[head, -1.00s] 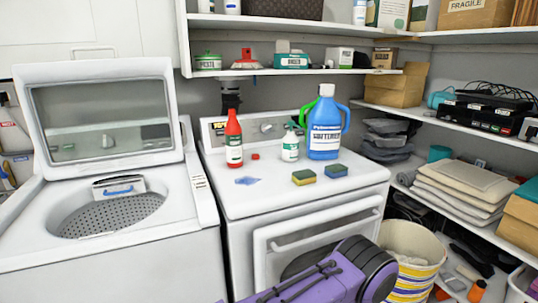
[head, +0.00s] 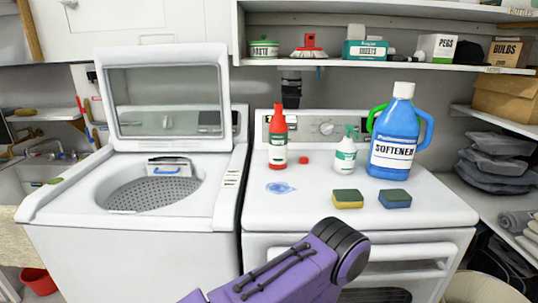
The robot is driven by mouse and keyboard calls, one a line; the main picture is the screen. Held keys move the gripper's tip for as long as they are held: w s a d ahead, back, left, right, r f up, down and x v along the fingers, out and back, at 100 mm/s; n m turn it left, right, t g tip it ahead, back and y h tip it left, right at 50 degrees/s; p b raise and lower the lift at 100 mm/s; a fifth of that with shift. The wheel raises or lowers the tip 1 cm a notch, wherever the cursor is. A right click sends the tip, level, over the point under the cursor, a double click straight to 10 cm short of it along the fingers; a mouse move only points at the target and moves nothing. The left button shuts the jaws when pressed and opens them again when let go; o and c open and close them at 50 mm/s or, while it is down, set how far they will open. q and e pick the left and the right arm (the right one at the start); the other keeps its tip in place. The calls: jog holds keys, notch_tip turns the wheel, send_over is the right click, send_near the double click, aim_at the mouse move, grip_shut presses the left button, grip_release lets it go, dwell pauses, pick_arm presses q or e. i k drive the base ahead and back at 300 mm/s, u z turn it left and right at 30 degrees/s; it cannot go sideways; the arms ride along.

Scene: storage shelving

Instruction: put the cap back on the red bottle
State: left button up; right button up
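The red bottle (head: 278,138) stands upright on top of the dryer, with a white label. A small red cap (head: 304,160) lies on the dryer top just right of the bottle's base, apart from it. A purple and black link of my own arm shows at the bottom centre, in front of the dryer. Neither of my grippers can be seen.
Right of the cap stand a white spray bottle (head: 345,152) and a large blue softener jug (head: 394,140). Two sponges (head: 348,199) (head: 394,198) and a blue puddle-like patch (head: 282,188) lie in front. The washer (head: 225,205) at left has its lid up. A shelf (head: 400,68) hangs above.

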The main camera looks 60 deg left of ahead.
aim_at(278, 129)
jog(key=u, duration=0.45)
jog(key=i, duration=0.45)
jog(key=u, duration=0.35)
